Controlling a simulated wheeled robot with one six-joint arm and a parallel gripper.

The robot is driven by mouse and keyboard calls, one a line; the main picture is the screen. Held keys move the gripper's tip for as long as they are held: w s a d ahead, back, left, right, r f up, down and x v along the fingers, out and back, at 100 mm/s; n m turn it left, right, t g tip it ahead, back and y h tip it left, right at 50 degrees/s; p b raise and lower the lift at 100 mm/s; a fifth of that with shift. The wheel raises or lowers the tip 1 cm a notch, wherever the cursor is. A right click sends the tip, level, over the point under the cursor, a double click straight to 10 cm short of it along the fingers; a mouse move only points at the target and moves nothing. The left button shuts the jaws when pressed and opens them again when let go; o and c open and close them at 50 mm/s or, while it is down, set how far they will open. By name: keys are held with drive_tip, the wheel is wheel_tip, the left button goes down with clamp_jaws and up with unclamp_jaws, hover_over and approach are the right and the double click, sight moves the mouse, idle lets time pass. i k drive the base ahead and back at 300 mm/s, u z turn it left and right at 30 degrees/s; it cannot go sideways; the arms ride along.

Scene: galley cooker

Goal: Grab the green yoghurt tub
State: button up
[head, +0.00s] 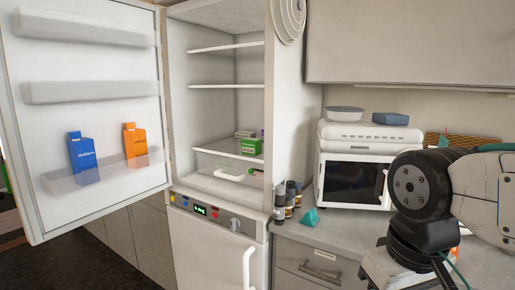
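A green item with a pale label (251,146) sits on the lower glass shelf of the open fridge, at the right side. It looks box-shaped and small, and I cannot tell whether it is the yoghurt tub. Another small item (244,134) lies just behind or on top of it, partly hidden. No other green tub shows clearly. My arm is at the right edge, over the counter, well apart from the fridge. My gripper is not in view.
The fridge door (85,100) stands wide open to the left, with blue (84,160) and orange (135,146) cartons in its rack. A drawer (225,176) sits below the shelf. Dark jars (281,203), a teal object (310,217) and a microwave (354,183) stand on the counter.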

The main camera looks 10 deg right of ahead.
sight(250, 146)
drive_tip(key=u, duration=0.55)
drive_tip(key=i, duration=0.6)
drive_tip(key=u, duration=0.65)
drive_tip(key=i, duration=1.25)
drive_tip(key=z, duration=1.05)
drive_tip(key=i, duration=0.45)
drive_tip(key=z, duration=0.5)
